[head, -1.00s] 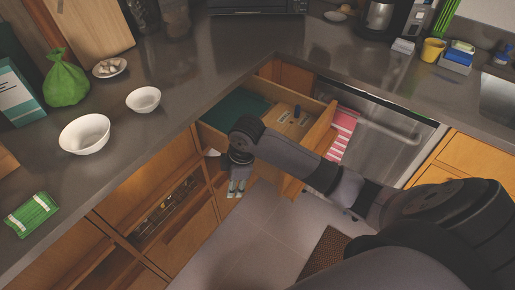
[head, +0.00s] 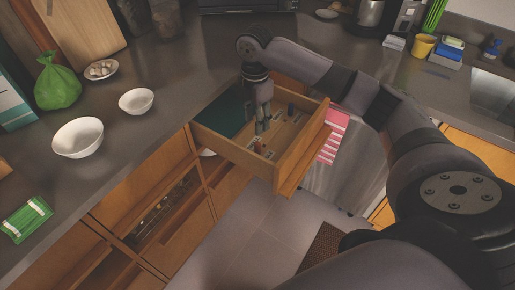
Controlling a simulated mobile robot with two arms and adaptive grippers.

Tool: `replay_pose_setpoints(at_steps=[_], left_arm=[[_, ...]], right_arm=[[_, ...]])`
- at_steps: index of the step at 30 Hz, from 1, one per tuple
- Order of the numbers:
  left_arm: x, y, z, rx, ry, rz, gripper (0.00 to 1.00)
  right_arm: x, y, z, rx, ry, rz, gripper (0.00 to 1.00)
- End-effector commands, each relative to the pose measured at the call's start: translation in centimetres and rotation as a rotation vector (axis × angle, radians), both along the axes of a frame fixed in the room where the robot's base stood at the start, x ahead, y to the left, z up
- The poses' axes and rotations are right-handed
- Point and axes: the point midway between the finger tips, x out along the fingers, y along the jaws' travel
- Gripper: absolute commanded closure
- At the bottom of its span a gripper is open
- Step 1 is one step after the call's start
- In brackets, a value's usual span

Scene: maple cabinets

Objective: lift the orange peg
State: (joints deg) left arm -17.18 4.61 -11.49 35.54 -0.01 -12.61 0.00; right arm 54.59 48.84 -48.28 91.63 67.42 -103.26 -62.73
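An open wooden drawer (head: 235,151) holds a light pegboard with a dark blue peg (head: 290,109) standing toward its right side. A small reddish peg or mark (head: 257,147) shows near the front of the board. I cannot make out an orange peg for certain. My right gripper (head: 263,127) points down into the drawer, over the board, with its fingertips close to the board's surface. It hides part of the board, and the finger gap is too small to read. My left gripper is not in view.
Drawer walls surround the board, and a dark green surface (head: 222,115) lies at its left. A red-and-white striped towel (head: 334,137) hangs to the right. White bowls (head: 78,138) and a green bag (head: 58,87) stand on the counter at left.

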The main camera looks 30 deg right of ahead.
Motion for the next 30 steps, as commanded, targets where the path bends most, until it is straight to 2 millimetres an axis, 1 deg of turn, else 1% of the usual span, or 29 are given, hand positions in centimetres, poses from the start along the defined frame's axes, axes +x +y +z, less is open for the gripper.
replay_pose_setpoints(at_steps=[1,3,6,9,14,16,21,24,27,30], left_arm=[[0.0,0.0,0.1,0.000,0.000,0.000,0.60],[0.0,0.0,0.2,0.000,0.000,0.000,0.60],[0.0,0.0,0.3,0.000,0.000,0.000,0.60],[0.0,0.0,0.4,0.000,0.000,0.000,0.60],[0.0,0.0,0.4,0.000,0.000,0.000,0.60],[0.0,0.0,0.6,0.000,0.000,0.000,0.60],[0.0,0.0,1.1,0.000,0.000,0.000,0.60],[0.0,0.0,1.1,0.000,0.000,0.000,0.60],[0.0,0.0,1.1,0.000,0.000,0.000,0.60],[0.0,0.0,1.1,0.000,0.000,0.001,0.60]], right_arm=[[-0.1,0.0,-1.1,-0.001,0.004,0.000,0.61],[-0.1,0.0,-2.6,0.000,0.003,0.000,0.61],[-0.1,0.0,-4.4,0.000,0.002,0.000,0.61],[0.0,0.0,-5.5,0.000,0.000,0.000,0.61],[0.0,0.0,-6.4,0.000,0.000,0.000,0.61],[-0.1,-0.1,-7.1,0.000,0.001,-0.001,0.61],[-0.4,-0.4,-9.8,0.000,0.000,0.000,0.61],[-0.3,-0.4,-10.9,0.000,-0.001,0.000,0.61],[-0.3,-0.4,-11.3,-0.001,-0.002,0.000,0.61],[-0.3,-0.4,-11.4,-0.001,-0.002,0.000,0.61]])
